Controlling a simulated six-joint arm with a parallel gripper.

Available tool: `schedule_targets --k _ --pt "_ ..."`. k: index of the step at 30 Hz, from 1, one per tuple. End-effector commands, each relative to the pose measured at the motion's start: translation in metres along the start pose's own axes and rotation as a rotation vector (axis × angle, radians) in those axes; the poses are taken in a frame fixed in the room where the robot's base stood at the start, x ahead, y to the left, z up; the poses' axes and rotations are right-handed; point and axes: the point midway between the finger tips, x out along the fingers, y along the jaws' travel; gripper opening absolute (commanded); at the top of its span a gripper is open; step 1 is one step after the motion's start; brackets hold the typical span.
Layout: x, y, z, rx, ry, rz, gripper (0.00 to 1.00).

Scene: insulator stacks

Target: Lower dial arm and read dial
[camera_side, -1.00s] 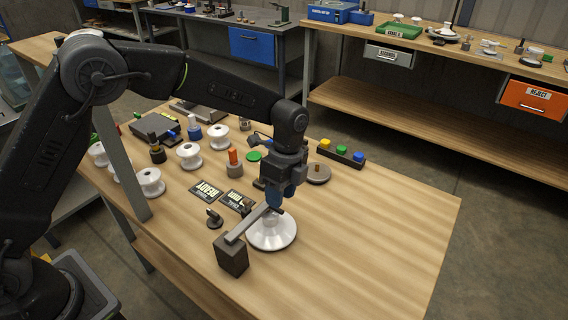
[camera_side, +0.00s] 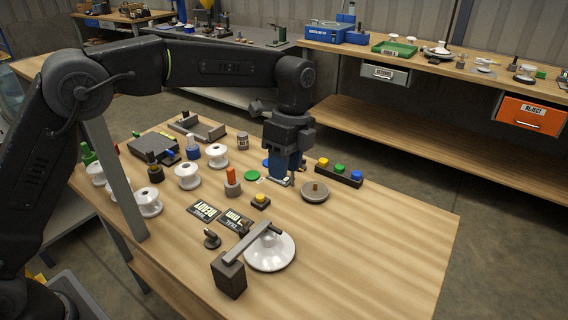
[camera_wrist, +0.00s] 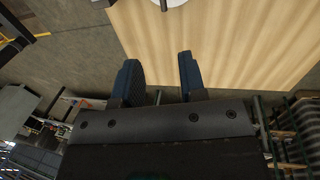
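The dial arm (camera_side: 254,241) is a grey bar that reaches from a dark block (camera_side: 229,276) over a white insulator disc (camera_side: 270,253). It looks nearly level, and I cannot tell whether its tip touches the disc. The dial face cannot be read in either view. My gripper (camera_side: 281,181) is above the table, behind the disc and apart from the arm. In the wrist view my gripper (camera_wrist: 160,78) has two blue fingers spread with nothing between them. Part of a white disc (camera_wrist: 172,3) shows at that view's top edge.
Two dark label plates (camera_side: 205,210) lie left of the dial arm. White spools (camera_side: 187,175) stand at the left. The table's front right is clear.

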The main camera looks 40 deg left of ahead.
Motion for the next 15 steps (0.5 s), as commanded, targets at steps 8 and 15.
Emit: schedule_targets --k 8,15 --pt "-0.031 0.030 0.024 -0.182 0.027 -0.083 0.38" --pt "-0.066 0.102 0.069 -0.575 0.117 -0.240 0.38"
